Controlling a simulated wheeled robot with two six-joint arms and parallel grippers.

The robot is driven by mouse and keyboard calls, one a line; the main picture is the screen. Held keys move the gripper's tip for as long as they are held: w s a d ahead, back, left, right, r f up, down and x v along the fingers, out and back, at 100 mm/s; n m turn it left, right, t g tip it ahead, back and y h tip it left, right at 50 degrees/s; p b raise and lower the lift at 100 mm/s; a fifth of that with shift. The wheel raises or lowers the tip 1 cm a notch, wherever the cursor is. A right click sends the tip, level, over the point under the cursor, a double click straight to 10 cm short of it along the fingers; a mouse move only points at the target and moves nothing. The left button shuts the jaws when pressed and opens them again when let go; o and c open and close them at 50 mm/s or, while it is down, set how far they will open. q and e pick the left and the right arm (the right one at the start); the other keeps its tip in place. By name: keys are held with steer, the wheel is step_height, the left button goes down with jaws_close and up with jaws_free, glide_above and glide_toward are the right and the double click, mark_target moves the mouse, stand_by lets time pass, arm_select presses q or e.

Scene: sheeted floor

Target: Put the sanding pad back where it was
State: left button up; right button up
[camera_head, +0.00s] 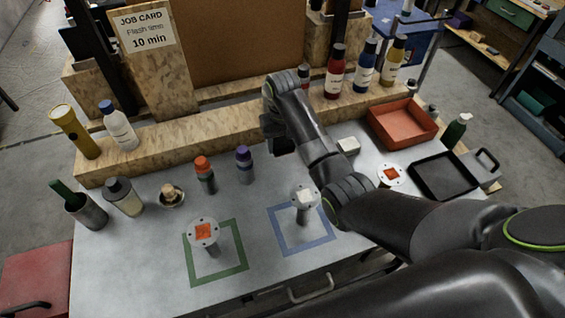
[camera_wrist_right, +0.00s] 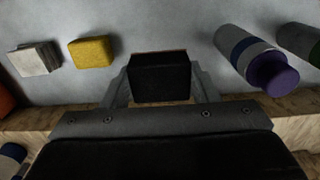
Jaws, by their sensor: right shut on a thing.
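My right gripper (camera_head: 281,147) reaches in over the back middle of the grey bench top, in front of the wooden ledge. In the right wrist view, its jaws (camera_wrist_right: 160,88) are shut on a dark block (camera_wrist_right: 160,76), which looks like the sanding pad, with a thin brown edge. In the head view my wrist hides the pad. I cannot tell whether the pad touches the bench. My left gripper is not in view.
A yellow block (camera_wrist_right: 91,52) and a pale block (camera_wrist_right: 35,58) lie beside the pad. A purple-capped bottle (camera_head: 244,165) stands on its other side. The wooden ledge (camera_head: 215,131) runs behind. Green (camera_head: 188,255) and blue (camera_head: 279,236) squares lie in front, each with a stand inside.

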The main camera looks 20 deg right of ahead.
mark_target(283, 142)
step_height(283, 142, down, 4)
steer(key=shift+s+f, duration=0.1)
steer(key=shift+f, duration=0.1)
step_height(283, 142, down, 4)
steer(key=shift+r+p, duration=0.2)
steer(key=shift+p, duration=0.15)
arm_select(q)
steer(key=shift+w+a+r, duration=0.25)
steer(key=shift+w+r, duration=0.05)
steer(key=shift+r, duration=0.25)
arm_select(e)
steer(key=shift+f, duration=0.55)
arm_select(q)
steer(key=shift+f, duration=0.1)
arm_select(e)
steer(key=shift+f, duration=0.1)
steer(key=o, duration=0.9)
steer(key=shift+r, duration=0.25)
step_height(283, 142, up, 12)
steer(key=shift+f+b, duration=0.1)
steer(key=shift+b, duration=0.3)
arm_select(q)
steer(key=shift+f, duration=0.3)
